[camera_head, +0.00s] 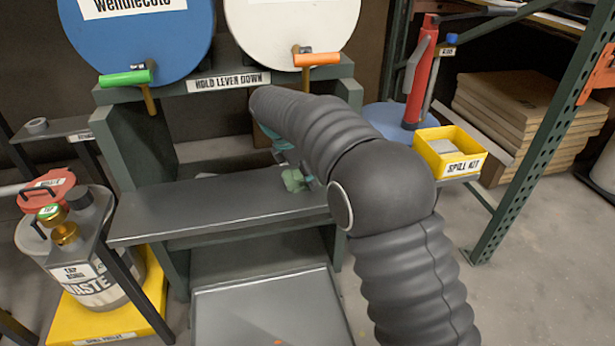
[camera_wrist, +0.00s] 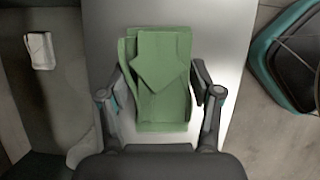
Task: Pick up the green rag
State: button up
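The green rag (camera_wrist: 160,85) lies folded on a grey metal shelf (camera_wrist: 215,25) in the wrist view. In the head view the rag (camera_head: 294,180) shows partly beside my arm, on the right part of the shelf (camera_head: 200,207). My gripper (camera_wrist: 157,75) is open in the wrist view, with one finger on each side of the rag. The fingers look close to the rag's side edges; I cannot tell whether they touch it. In the head view my arm hides most of the gripper.
Blue and white drums (camera_head: 140,40) stand above the shelf, with green and orange levers. A yellow spill kit box (camera_head: 449,152) is at right. A waste container (camera_head: 95,280) is at left. A small white object (camera_wrist: 40,50) lies left of the shelf in the wrist view.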

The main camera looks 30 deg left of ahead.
jog(key=shift+r+b, duration=0.1)
jog(key=shift+b, duration=0.4)
notch_tip(320, 180, up, 4)
jog(key=shift+r+p, duration=0.1)
jog(key=shift+p, duration=0.4)
jog(key=s+a, duration=0.6)
jog(key=s+a+p, duration=0.1)
jog(key=s+a, duration=0.5)
jog(key=shift+s+a+f, duration=0.2)
jog(key=shift+s+a, duration=0.1)
jog(key=shift+s, duration=0.1)
